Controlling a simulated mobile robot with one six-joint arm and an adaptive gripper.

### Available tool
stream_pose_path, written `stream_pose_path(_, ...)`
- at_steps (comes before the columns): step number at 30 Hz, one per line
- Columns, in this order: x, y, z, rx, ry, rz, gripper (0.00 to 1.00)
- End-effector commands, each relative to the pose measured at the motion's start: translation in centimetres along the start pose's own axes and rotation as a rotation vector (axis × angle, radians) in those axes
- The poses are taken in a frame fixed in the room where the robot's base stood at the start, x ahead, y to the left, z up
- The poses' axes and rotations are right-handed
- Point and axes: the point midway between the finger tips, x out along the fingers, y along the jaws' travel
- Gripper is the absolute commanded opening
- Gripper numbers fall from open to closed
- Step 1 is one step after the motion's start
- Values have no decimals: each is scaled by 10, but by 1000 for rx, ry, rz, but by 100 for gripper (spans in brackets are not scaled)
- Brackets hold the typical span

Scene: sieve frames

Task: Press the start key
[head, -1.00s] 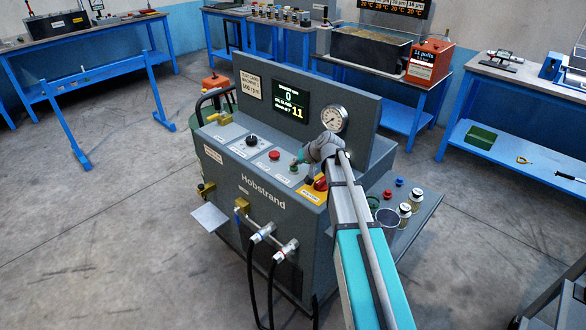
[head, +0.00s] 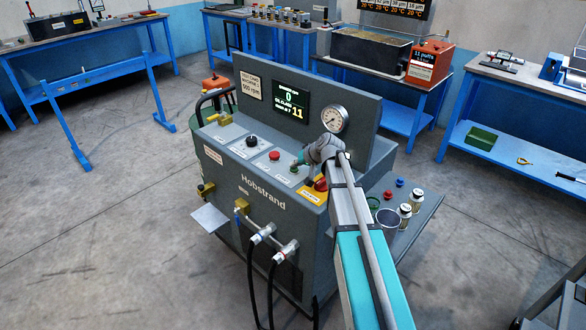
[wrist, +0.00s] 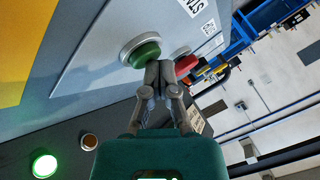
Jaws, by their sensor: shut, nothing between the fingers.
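The green start key (wrist: 141,51) is a round button in a pale collar on the sloped front panel of the grey machine (head: 262,205). In the head view the key (head: 294,169) shows small beside my gripper (head: 296,163). My gripper also shows in the wrist view (wrist: 159,73), shut and empty. Its fingertips are right by the key's edge, on the side towards the red button (wrist: 185,63). I cannot tell whether they touch the key. The display (head: 290,99) shows 0 and 11.
The red button (head: 274,155) and a black knob (head: 252,141) sit left of the key. A red rotary switch on a yellow plate (head: 311,195) is to the right. A gauge (head: 334,118) stands behind. A green lamp (wrist: 44,166) is lit in the wrist view.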

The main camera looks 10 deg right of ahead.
Motion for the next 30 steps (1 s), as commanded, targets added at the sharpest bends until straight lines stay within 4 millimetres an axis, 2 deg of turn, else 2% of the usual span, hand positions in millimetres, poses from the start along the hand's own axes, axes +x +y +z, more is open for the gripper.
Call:
stream_pose_path(15,-12,-8,-9,0,0,0,0)
stream_pose_path(30,-14,-10,-10,0,0,0,0)
